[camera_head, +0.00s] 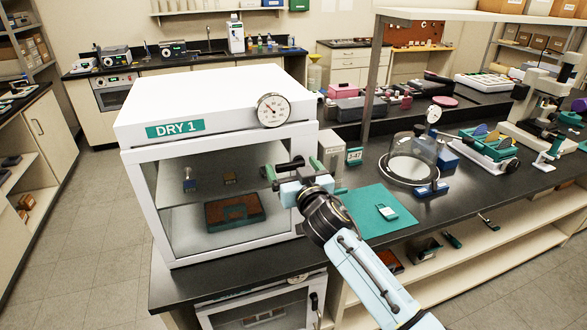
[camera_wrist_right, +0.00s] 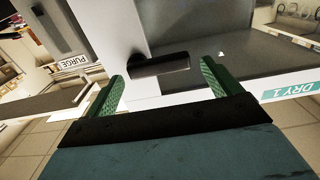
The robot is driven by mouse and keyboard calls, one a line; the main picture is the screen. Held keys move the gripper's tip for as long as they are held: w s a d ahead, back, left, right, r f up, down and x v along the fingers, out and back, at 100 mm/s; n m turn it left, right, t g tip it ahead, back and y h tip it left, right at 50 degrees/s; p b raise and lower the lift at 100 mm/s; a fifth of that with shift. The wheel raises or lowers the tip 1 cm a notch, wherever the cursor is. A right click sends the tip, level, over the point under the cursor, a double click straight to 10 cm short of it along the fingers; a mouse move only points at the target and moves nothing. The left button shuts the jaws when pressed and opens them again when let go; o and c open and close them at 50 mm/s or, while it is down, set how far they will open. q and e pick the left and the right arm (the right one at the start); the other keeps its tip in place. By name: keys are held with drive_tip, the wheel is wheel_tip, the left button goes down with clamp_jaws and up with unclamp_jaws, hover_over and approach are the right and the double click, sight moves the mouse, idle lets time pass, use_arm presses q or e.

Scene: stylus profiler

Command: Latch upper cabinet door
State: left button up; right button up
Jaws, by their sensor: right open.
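The upper cabinet (camera_head: 215,100), white and labelled DRY 1, stands on the dark bench at left. Its glass-fronted door (camera_head: 180,250) looks closed against the frame; I cannot tell whether it is latched. A dark latch handle (camera_wrist_right: 160,64) shows in the right wrist view, lying crosswise on the white door edge. My right gripper (camera_head: 281,171) is at the door's right edge in the head view. Its green fingers are open, one on each side of the handle in the right wrist view (camera_wrist_right: 163,80); contact is unclear. In the head view the gripper largely hides the handle. My left gripper is not visible.
A lower cabinet (camera_head: 265,305) with its own handle sits under the bench. A round gauge (camera_head: 273,110) is on the upper cabinet's top front edge. A grey box with a PURGE label (camera_wrist_right: 68,62) stands beside the cabinet. A teal mat (camera_head: 365,222) and glass bell jar (camera_head: 412,160) lie right.

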drive_tip(key=c, duration=1)
drive_tip(key=n, duration=0.2)
drive_tip(key=f+n, duration=0.1)
drive_tip(key=n, duration=0.1)
drive_tip(key=shift+a+f+n+b, duration=0.1)
drive_tip(key=shift+f+n+b, duration=0.05)
drive_tip(key=shift+n+b, duration=0.2)
drive_tip(key=shift+w+d+f+n, duration=0.1)
drive_tip(key=shift+d+f+n, duration=0.3)
drive_tip(key=shift+n, duration=1.8)
drive_tip(key=shift+w+d+f+n, duration=0.1)
drive_tip(key=shift+d+f+n, duration=0.25)
drive_tip(key=shift+n, duration=1.9)
drive_tip(key=shift+w+d+f+n, duration=0.1)
drive_tip(key=shift+d+f+n, duration=0.25)
drive_tip(key=shift+n, duration=1.85)
drive_tip(key=shift+f, duration=0.1)
